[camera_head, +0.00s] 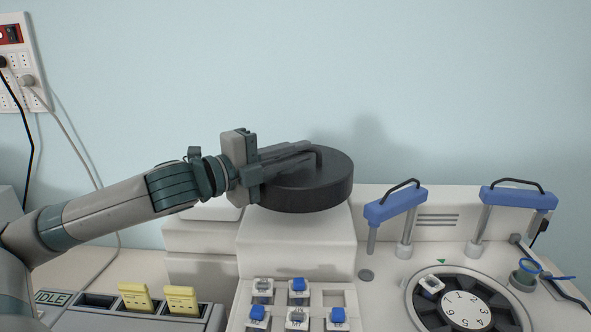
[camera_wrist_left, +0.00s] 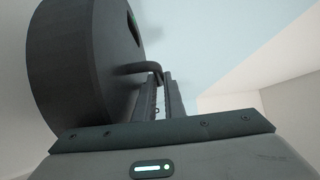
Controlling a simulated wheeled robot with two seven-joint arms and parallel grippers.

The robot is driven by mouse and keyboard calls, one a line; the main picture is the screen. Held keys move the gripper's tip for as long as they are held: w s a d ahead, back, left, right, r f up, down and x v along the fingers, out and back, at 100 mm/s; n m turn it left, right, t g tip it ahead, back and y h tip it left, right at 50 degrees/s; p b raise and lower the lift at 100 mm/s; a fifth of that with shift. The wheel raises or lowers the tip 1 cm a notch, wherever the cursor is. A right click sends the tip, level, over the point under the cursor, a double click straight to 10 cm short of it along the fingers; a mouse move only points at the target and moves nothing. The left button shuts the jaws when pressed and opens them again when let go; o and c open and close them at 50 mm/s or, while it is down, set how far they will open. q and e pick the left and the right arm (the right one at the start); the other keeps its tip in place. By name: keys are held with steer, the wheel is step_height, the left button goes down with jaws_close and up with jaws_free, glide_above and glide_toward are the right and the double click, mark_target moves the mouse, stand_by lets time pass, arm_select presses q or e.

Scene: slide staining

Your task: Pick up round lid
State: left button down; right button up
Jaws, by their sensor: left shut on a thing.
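The round lid (camera_head: 322,187) is a thick dark grey disc with a bent handle on top. In the head view it is above the white machine's raised block, at the centre. My left gripper (camera_head: 312,152) reaches in from the left and is shut on the lid's handle. In the left wrist view the lid (camera_wrist_left: 80,60) fills the left side, and the gripper fingers (camera_wrist_left: 168,95) close around the end of its handle. Whether the lid's underside touches the block is hard to tell. My right gripper is not in view.
The white block (camera_head: 298,235) is below the lid. To the right are two blue-handled parts (camera_head: 396,205) (camera_head: 518,197) and a numbered dial (camera_head: 466,309). Blue and white pieces (camera_head: 298,285) stand in front. Yellow pieces (camera_head: 134,297) sit in a grey rack at lower left.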

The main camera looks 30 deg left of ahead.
arm_select(q)
steer(key=shift+r, duration=1.85)
steer(key=shift+r+p, duration=0.1)
steer(key=shift+p, duration=0.3)
